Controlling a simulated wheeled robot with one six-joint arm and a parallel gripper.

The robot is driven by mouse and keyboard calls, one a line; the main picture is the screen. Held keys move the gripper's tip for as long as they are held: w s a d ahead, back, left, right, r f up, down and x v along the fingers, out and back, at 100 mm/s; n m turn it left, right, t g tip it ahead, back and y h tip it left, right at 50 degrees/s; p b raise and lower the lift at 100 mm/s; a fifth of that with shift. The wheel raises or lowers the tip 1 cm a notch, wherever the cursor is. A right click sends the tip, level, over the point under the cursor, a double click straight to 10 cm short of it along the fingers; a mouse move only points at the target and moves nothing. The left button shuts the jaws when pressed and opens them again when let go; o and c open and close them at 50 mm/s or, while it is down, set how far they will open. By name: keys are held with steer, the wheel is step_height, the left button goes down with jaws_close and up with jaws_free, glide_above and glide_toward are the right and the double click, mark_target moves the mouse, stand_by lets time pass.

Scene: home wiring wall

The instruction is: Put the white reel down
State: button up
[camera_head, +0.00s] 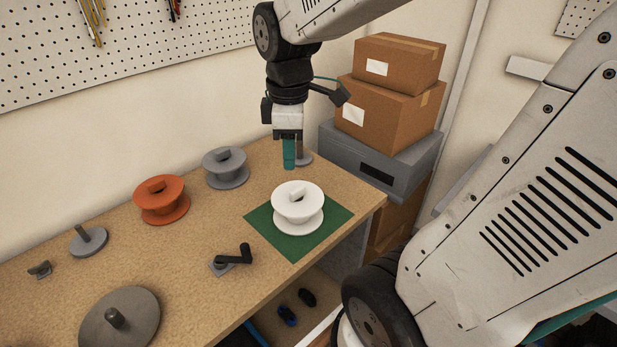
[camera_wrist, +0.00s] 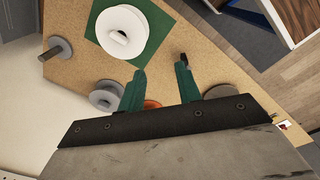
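The white reel (camera_head: 298,209) stands upright on a green mat (camera_head: 265,226) at the table's front right edge. In the wrist view the white reel (camera_wrist: 118,22) sits on the mat (camera_wrist: 160,25), beyond my fingertips. My gripper (camera_head: 290,167) hangs pointing down, above and behind the reel in the head view, apart from it. The wrist view shows the two green fingers of my gripper (camera_wrist: 161,66) spread with nothing between them.
A grey reel (camera_head: 226,168) and an orange reel (camera_head: 161,200) stand left of the mat. A black crank (camera_head: 234,257), a grey peg stand (camera_head: 88,240) and a large grey disc (camera_head: 120,318) are nearer. Cardboard boxes (camera_head: 388,110) on a grey case (camera_head: 375,160) stand right.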

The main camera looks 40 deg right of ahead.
steer(key=s+a+r+m, duration=0.1)
steer(key=s+a+m, duration=0.2)
steer(key=s+m, duration=0.2)
steer(key=s+a+r+m, duration=0.1)
steer(key=s+a+m, duration=0.1)
steer(key=s+m, duration=0.2)
steer(key=s, duration=0.3)
steer(key=shift+a+r+m+t, duration=0.25)
steer(key=shift+a+m+t, duration=0.05)
steer(key=shift+a+m, duration=0.1)
